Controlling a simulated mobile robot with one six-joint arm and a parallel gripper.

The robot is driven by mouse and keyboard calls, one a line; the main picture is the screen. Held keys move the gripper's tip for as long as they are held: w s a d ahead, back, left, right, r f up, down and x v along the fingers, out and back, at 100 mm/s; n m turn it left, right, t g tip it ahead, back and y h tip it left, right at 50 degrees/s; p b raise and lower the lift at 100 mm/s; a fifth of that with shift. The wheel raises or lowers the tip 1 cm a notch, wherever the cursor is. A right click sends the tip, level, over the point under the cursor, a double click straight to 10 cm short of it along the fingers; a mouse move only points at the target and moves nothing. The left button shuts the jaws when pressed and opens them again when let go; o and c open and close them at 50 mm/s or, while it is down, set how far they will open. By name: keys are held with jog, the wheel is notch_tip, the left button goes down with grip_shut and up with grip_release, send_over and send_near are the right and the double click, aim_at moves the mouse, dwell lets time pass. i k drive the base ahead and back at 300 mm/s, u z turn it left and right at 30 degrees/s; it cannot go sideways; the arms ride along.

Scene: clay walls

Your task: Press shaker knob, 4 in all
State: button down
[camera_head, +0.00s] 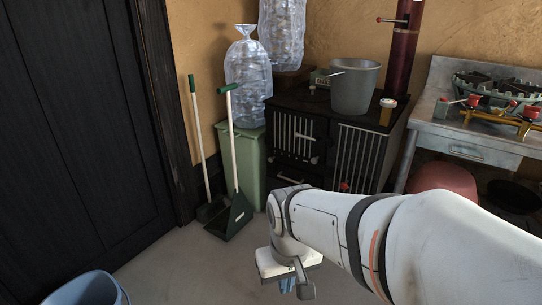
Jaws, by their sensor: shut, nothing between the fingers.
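The black stove (300,142) stands against the clay wall, with slotted panels on its front and side. A small red knob (345,187) shows low on the stove, just above my arm; I cannot tell for certain whether it is the shaker knob. Another small red knob (380,19) sticks out from the dark red stovepipe. My gripper (295,287) points down over the floor in front of the stove, below the low red knob in the picture and apart from it. It is shut and holds nothing. My arm hides part of the stove's lower front.
A grey bucket (354,88) stands on the stove. A green bin (249,153) with bagged bottles, a broom and a green dustpan (235,214) are left of it. A metal table (470,147) is at right. A blue tub (85,290) is at lower left; floor between is clear.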

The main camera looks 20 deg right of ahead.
aim_at(344, 185)
jog(key=z, duration=0.15)
jog(key=i, duration=0.55)
jog(key=z, duration=0.4)
jog(key=k, duration=0.1)
jog(key=z, duration=1.05)
